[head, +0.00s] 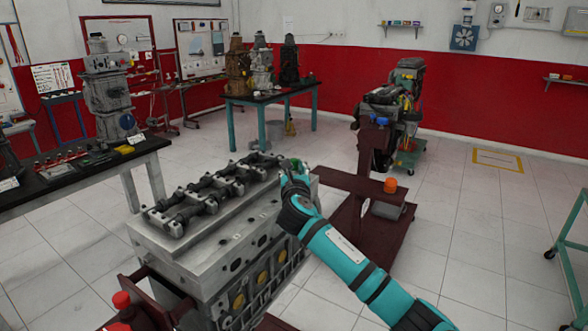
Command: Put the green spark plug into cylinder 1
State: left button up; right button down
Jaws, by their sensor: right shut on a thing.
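The grey engine (205,255) stands in front of me with dark camshaft parts (215,188) along its top. My right gripper (291,170) is at the far right end of the engine top, and its teal arm comes in from the lower right. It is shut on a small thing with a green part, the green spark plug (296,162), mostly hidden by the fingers. I cannot tell whether the plug touches the engine or is in a hole. Cylinder 1 cannot be made out by any mark. My left gripper is not in view.
A dark red stand (362,184) with an orange cap (390,185) is behind my right arm. A dark workbench (85,172) with tools is at the left. A table (272,94) with engines stands at the back. The tiled floor at right is mostly clear.

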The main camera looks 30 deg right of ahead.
jog(key=shift+f, duration=0.2)
jog(key=shift+f, duration=0.3)
jog(key=shift+f, duration=0.25)
dwell(0.4)
jog(key=c, duration=1)
grip_release()
jog(key=shift+c, duration=0.2)
jog(key=v, duration=1.2)
